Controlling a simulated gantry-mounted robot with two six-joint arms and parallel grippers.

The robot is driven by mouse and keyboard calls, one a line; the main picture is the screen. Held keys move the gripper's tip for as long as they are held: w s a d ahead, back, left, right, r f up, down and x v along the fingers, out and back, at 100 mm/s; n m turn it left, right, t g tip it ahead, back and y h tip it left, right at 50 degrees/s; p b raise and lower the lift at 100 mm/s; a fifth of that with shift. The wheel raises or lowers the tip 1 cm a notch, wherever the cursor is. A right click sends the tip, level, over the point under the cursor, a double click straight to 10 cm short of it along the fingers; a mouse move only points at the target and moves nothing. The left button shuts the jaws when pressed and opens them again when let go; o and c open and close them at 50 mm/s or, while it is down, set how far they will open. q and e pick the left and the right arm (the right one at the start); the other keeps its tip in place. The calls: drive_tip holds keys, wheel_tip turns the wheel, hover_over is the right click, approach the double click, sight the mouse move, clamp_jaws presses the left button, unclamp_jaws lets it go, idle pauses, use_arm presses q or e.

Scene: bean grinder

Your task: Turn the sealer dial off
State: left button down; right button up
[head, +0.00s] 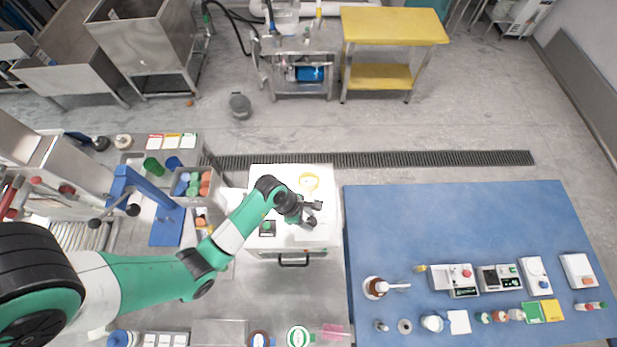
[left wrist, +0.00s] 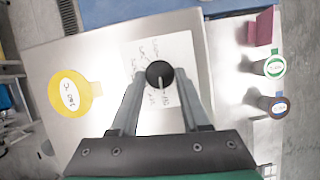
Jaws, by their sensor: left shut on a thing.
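The sealer dial (left wrist: 159,74) is a round black knob with a white pointer line. It sits on a white plate (left wrist: 182,60) with printed markings, whose wording is too small to read. My left gripper (left wrist: 157,88) is shut on the dial, with a finger on either side of it in the left wrist view. In the head view my left gripper (head: 314,213) is over the white-topped cabinet (head: 260,180), and the dial is not clearly visible there. The pointer line runs roughly toward the gripper in the left wrist view. My right gripper is not in view.
A yellow tagged ring (head: 308,181) lies on the cabinet top behind the gripper. A small dark box with green (head: 267,228) is to its left. A blue table (head: 450,220) with several devices stands right. A blue lever press (head: 140,190) is left.

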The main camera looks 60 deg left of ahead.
use_arm(q)
drive_tip(key=shift+n, duration=0.5)
drive_tip(key=shift+c, duration=1.9)
unclamp_jaws()
drive_tip(key=shift+r, duration=0.1)
drive_tip(key=v, duration=1.1)
drive_tip(key=shift+s+d+r, duration=0.2)
drive_tip(key=shift+r, duration=0.05)
